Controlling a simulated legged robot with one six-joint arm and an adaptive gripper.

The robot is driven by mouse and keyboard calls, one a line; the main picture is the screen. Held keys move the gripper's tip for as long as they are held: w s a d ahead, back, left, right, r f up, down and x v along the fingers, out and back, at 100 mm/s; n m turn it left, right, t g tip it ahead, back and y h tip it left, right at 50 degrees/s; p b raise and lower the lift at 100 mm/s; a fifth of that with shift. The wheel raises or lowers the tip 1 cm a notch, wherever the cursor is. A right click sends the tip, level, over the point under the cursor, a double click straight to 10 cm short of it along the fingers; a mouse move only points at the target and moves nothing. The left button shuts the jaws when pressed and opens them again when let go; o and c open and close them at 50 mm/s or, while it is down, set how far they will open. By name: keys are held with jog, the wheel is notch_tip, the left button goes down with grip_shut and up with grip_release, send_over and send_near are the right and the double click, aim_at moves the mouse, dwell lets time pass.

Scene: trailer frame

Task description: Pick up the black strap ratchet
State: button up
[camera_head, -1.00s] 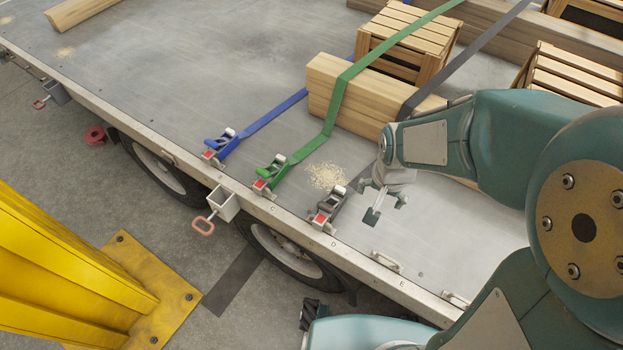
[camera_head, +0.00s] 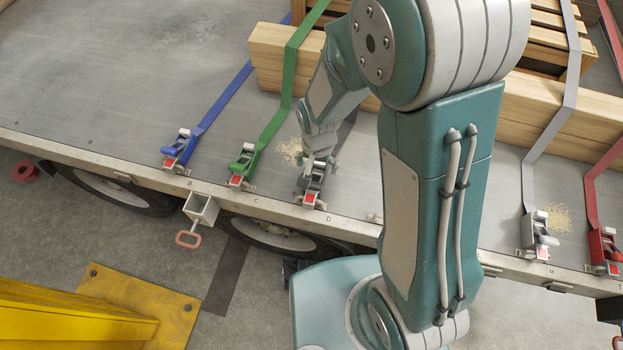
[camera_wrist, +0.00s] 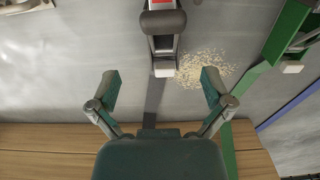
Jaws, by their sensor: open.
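The black strap ratchet (camera_head: 314,181) is fixed at the trailer's edge by the letter D, with a red tag at its base. In the wrist view the ratchet (camera_wrist: 164,42) is at the top centre, and its dark strap (camera_wrist: 153,98) runs down from it between my fingers. My gripper (camera_head: 312,164) is just above or beside the ratchet's deck-side end; the head view does not show clearly whether they touch. In the wrist view my gripper (camera_wrist: 160,90) is open and empty, with the ratchet beyond its fingertips.
A green ratchet (camera_head: 243,162) and a blue ratchet (camera_head: 179,149) sit to the left. A grey ratchet (camera_head: 539,229) and a red ratchet (camera_head: 606,247) are to the right. A wooden beam (camera_head: 270,62) lies behind. Sawdust (camera_head: 290,150) lies beside the black ratchet.

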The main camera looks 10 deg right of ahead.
aim_at(316, 175)
jog(key=f, duration=0.3)
jog(key=shift+d+f, duration=0.3)
jog(key=shift+f, duration=0.1)
jog(key=shift+a+f, duration=0.35)
jog(key=shift+f, duration=0.1)
jog(key=f, duration=0.2)
jog(key=w+f, duration=0.1)
jog(key=f, duration=0.1)
jog(key=shift+a, duration=0.1)
jog(key=shift+f, duration=0.4)
jog(key=c, duration=1.4)
